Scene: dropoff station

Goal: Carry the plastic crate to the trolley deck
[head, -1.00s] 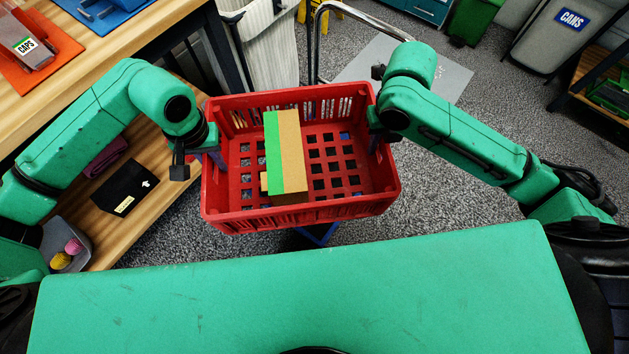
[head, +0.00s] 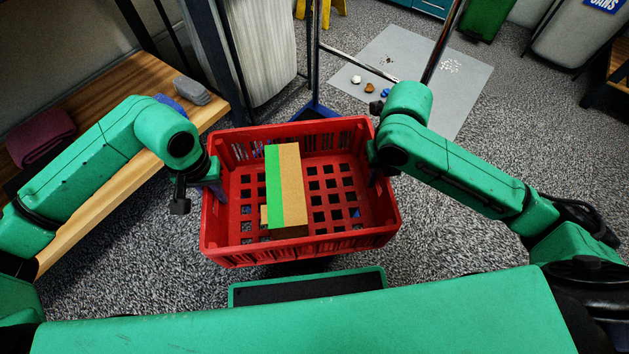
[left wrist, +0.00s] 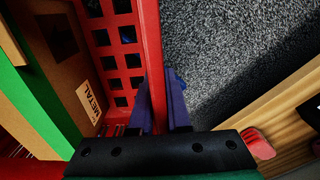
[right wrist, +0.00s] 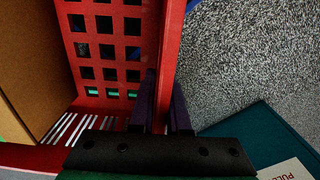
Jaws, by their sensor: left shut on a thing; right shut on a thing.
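The red plastic crate (head: 300,252) hangs in front of me, held between my two grippers. A brown cardboard box with a green stripe (head: 287,185) lies in it; a "METAL" label shows on it in the left wrist view (left wrist: 88,102). My left gripper (head: 212,172) is shut on the crate's left wall, and my right gripper (head: 374,168) is shut on its right wall. The wrist views show the fingers on both sides of the red rim. A blue part, apparently the trolley deck (head: 318,112), shows just beyond the crate, near a chrome frame (head: 318,60). The crate hides most of what lies below.
A wooden bench (head: 100,195) stands close on the left, with cloth and small items on it. A pale bin (head: 262,55) stands behind the crate's left side. A grey floor mat (head: 455,85) lies at the back right, with small objects on it. Carpet on the right is clear.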

